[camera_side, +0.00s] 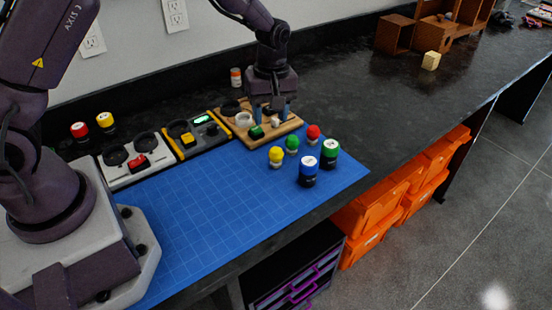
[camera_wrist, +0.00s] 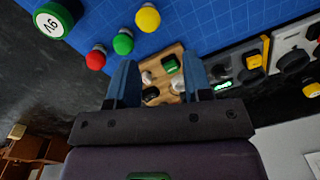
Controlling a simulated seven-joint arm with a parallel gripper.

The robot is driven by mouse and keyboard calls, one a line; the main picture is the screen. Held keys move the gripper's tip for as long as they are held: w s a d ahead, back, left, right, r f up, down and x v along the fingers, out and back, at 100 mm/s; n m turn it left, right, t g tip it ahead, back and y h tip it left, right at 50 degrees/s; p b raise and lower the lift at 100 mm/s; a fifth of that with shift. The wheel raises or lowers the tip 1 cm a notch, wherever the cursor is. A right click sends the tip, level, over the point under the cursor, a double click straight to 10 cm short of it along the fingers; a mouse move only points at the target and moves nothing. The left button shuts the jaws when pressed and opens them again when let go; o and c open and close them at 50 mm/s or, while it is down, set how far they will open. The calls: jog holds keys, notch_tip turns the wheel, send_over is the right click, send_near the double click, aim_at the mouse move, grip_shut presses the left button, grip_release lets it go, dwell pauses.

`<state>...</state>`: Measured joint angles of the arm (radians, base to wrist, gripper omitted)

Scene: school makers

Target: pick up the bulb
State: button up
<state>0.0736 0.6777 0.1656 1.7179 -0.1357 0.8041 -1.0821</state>
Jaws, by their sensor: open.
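Three small bulbs stand on the blue gridded mat (camera_side: 205,205): a yellow bulb (camera_side: 276,155), a green bulb (camera_side: 292,144) and a red bulb (camera_side: 313,132). The wrist view also shows the yellow bulb (camera_wrist: 148,18), the green bulb (camera_wrist: 123,43) and the red bulb (camera_wrist: 96,59). My gripper (camera_side: 271,114) is open above the wooden board (camera_side: 291,126), behind the bulbs. Its blue fingers (camera_wrist: 160,85) are apart, with small white, green and black parts on the board visible between them. I see nothing held.
A yellow-and-grey meter (camera_side: 184,151) and a white switch panel (camera_side: 120,174) lie left of the board. A wooden cube (camera_side: 431,60) sits far right. The mat's left and middle are clear.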

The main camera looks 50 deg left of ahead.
aim_at(276, 149)
jog(key=f+n, duration=0.1)
jog(key=f, duration=0.1)
jog(key=w+f+n, duration=0.1)
jog(key=f, duration=0.3)
jog(key=shift+w+f+n+t, duration=0.15)
jog(key=shift+f+n+t, duration=0.15)
jog(key=shift+f+n, duration=0.1)
jog(key=shift+d+f, duration=0.15)
jog(key=shift+f, duration=1.2)
jog(key=shift+d+f, duration=0.15)
jog(key=shift+f, duration=1.2)
jog(key=shift+c, duration=0.4)
jog(key=c, duration=0.5)
